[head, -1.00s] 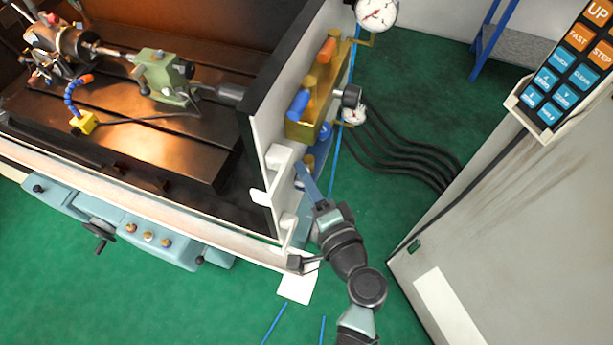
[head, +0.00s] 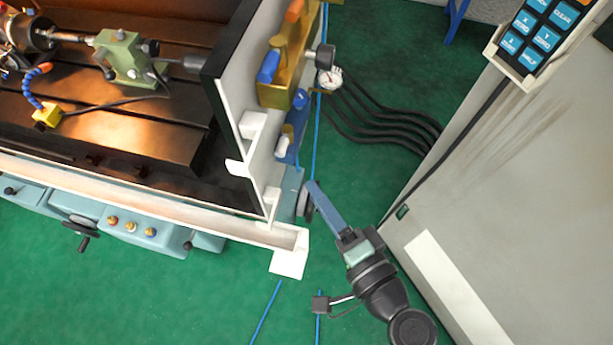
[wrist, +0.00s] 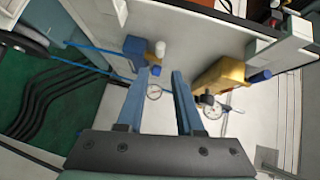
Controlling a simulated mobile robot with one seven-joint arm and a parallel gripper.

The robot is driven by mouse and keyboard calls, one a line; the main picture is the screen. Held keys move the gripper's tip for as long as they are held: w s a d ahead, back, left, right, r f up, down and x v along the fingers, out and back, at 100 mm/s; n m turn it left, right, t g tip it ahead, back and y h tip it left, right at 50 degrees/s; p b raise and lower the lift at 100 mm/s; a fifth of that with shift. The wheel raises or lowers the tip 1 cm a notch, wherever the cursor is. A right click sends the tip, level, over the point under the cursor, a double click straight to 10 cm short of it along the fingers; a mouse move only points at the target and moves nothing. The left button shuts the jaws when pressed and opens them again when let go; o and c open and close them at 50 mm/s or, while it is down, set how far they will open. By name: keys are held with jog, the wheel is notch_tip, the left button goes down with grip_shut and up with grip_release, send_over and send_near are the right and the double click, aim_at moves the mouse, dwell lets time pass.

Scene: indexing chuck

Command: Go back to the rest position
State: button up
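My gripper (head: 327,208) is in the middle of the head view, beside the outer face of the machine's white end panel (head: 236,105), over the green floor. In the wrist view my gripper (wrist: 160,74) shows two blue-grey fingers apart with a clear gap and nothing between them. Whether the fingers touch anything near the panel's lower edge is hard to tell in the head view. The indexing chuck (head: 28,36) is partly cut off at the upper left of the head view, far from my gripper.
A brass block (head: 290,60) with blue and orange parts sits on the panel's outer side. A round gauge (head: 330,78) hangs beside it. Black cables (head: 385,125) run to a grey cabinet (head: 510,210) at the right. Green floor (head: 370,190) lies open between panel and cabinet.

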jog(key=shift+s+d, duration=0.2)
jog(key=shift+s, duration=0.3)
jog(key=shift+w+r, duration=0.1)
jog(key=shift+w, duration=0.05)
